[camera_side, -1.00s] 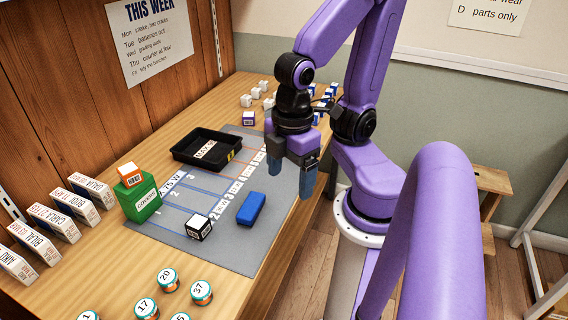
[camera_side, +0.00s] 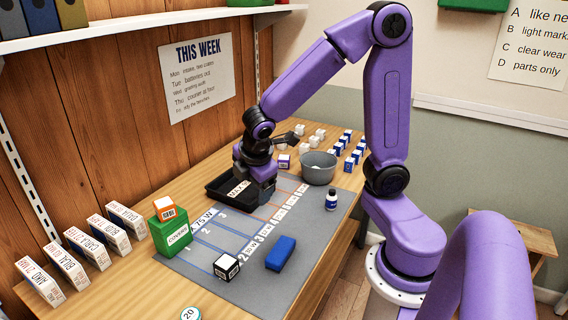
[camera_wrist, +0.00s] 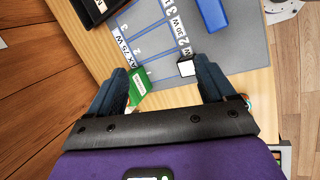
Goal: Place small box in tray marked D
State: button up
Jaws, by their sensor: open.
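A small white box with black faces (camera_side: 227,267) sits on the grey mat (camera_side: 325,235), left of a blue block (camera_side: 281,253); it also shows in the wrist view (camera_wrist: 186,68). A small orange-and-white box (camera_side: 164,208) rests on a green box (camera_side: 172,232). A black tray (camera_side: 216,190) with a white label stands at the mat's far left; I see no D on it. My gripper (camera_side: 257,197) appears beside or over the tray's right part, its fingertips hard to make out there. In the wrist view my gripper (camera_wrist: 161,66) is open, its blue fingers apart, nothing held.
Several white and blue boxes (camera_side: 345,147) stand behind. Several upright cartons (camera_side: 85,245) line the left edge. The mat's front right is clear.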

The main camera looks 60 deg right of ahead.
jog(key=w+d+f+n+h, duration=0.1)
jog(key=w+d, duration=0.5)
jog(key=w, duration=0.1)
jog(key=n+h, duration=0.4)
jog(key=n, duration=0.3)
send_over(283, 159)
jog(key=s+a, duration=0.5)
jog(key=a, duration=0.6)
notch_tip(283, 159, down, 12)
jog(key=r, duration=0.1)
jog(key=x, duration=1.1)
jog(key=shift+a+f, duration=0.2)
jog(key=shift+a, duration=0.05)
jog(key=shift+d+r+x, duration=0.15)
jog(key=shift+x, duration=1.3)
jog(key=shift+d+r+x, duration=0.15)
jog(key=shift+x, duration=1.35)
jog(key=c, duration=1.2)
jog(key=shift+o, duration=0.2)
